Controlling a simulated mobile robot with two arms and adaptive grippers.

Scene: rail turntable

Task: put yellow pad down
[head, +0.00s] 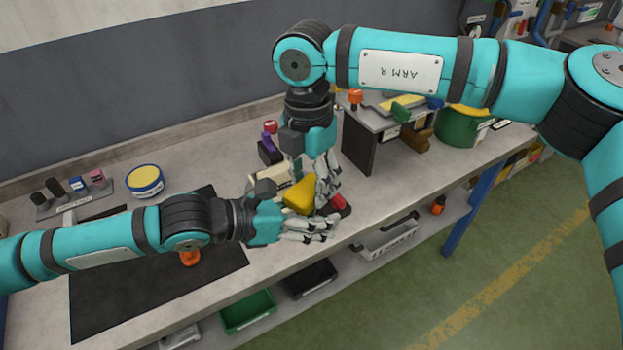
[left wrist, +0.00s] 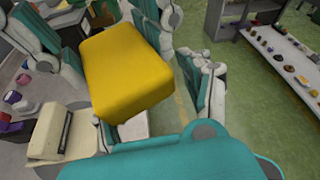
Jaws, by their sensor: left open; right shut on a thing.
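The yellow pad (head: 299,195) is over the front of the workbench, between my two hands. It is large in the left wrist view (left wrist: 125,72). My right gripper (head: 326,188) reaches down from above and is shut on the pad; their contact is partly hidden. My left gripper (head: 310,222) comes in from the left and is open, its fingers around or close beside the pad. In the left wrist view its fingers stand apart on either side of the pad. I cannot tell whether they touch it.
A beige block (left wrist: 55,132) sits close beside the pad. A red object (head: 342,205) lies by the bench edge. A dark mat (head: 215,270) lies under my left arm. A yellow-blue tin (head: 145,181) stands behind it. A small raised stand (head: 358,145) is at the right.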

